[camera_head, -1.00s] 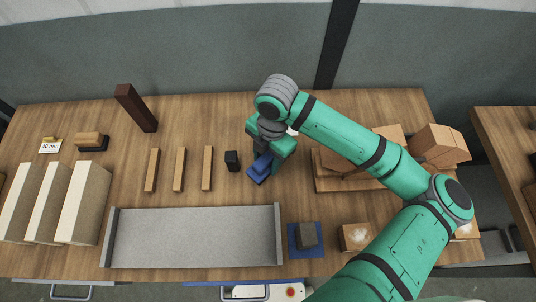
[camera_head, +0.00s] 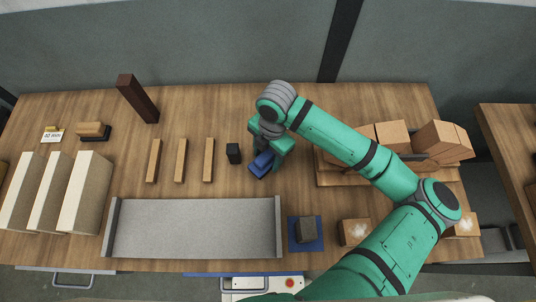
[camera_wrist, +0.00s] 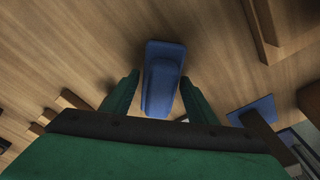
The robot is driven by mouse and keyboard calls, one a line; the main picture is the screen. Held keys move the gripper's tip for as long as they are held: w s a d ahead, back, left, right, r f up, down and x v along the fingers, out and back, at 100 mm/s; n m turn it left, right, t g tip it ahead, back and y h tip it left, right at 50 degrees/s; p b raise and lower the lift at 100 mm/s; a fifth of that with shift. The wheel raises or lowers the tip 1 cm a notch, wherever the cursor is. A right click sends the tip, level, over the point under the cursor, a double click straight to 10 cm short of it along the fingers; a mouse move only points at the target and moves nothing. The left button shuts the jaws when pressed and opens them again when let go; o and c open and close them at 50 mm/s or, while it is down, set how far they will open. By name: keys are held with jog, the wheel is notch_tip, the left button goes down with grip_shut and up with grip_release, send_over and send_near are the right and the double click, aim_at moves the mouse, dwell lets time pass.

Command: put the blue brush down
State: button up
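The blue brush (camera_head: 261,164) lies on the wooden table, just right of a small black block. In the wrist view the brush (camera_wrist: 162,70) lies on the wood grain between my two green fingers. My gripper (camera_wrist: 160,80) is open, with a visible gap between each finger and the brush. In the head view my gripper (camera_head: 268,152) is over the brush and hides part of its far end.
The small black block (camera_head: 233,153) stands close left of the brush, with several wooden strips (camera_head: 208,160) beyond it. A grey tray (camera_head: 195,228) lies in front. A blue mat (camera_head: 291,239) with a dark block is front right. Wooden blocks (camera_head: 389,135) stand right.

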jog(key=shift+o, duration=0.3)
jog(key=shift+a, duration=0.15)
jog(key=shift+r, duration=0.3)
jog(key=r, duration=0.4)
jog(key=w+r, duration=0.1)
jog(key=r, duration=0.2)
jog(key=d+r, duration=0.1)
jog(key=r, duration=0.3)
jog(key=shift+w+r, duration=0.15)
jog(key=shift+r, duration=0.15)
